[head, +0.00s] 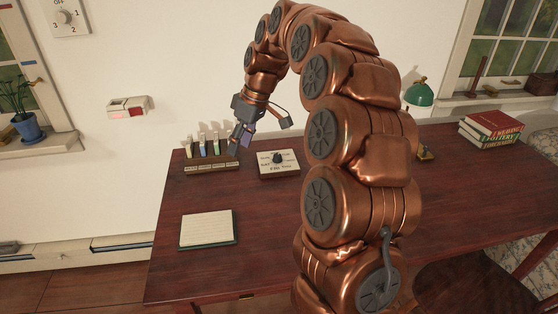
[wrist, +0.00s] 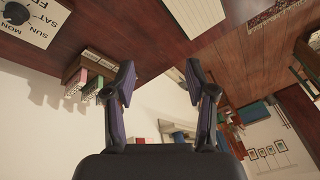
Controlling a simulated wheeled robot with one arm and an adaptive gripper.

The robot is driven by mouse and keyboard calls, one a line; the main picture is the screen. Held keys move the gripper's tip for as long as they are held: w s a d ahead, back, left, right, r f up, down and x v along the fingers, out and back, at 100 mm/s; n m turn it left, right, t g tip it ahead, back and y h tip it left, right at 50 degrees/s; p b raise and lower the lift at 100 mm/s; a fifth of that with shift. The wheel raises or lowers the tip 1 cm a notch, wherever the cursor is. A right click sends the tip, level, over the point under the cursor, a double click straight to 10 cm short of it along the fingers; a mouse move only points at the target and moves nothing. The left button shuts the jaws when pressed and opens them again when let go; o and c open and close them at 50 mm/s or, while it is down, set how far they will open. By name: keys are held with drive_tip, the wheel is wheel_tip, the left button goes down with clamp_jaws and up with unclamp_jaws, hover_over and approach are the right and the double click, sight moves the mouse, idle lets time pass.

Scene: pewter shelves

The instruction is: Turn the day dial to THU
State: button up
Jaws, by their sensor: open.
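The day dial is a dark round knob (head: 278,158) on a pale square plate (head: 291,169) with day names around it, on the desk. My gripper (head: 240,138) is left of the dial, above the slotted rack, apart from the dial. In the wrist view my gripper (wrist: 160,78) has its two fingers wide apart with nothing between them.
A slotted wooden rack (head: 212,167) with several upright items stands just left of the dial. A notepad (head: 207,230) lies at the front left. Stacked books (head: 490,127) and a green lamp (head: 419,94) are to the right. The desk in front of the dial is clear.

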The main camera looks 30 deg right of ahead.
drive_tip(key=w+d+f+t+b, duration=0.1)
drive_tip(key=w+d+f, duration=0.15)
drive_tip(key=d, duration=0.25)
drive_tip(key=w+d+f+b, duration=0.1)
drive_tip(key=w+d+f, duration=0.1)
drive_tip(key=w+d, duration=0.15)
drive_tip(key=n+t+b, duration=0.1)
drive_tip(key=b, duration=0.2)
approach(278, 155)
drive_tip(key=f, duration=0.1)
drive_tip(key=shift+h, duration=0.4)
drive_tip(key=shift+a+x, duration=0.2)
drive_tip(key=shift+x, duration=1.8)
drive_tip(key=shift+a+x, duration=0.2)
drive_tip(key=shift+x, duration=1.85)
drive_tip(key=shift+w+r, duration=0.15)
clamp_jaws()
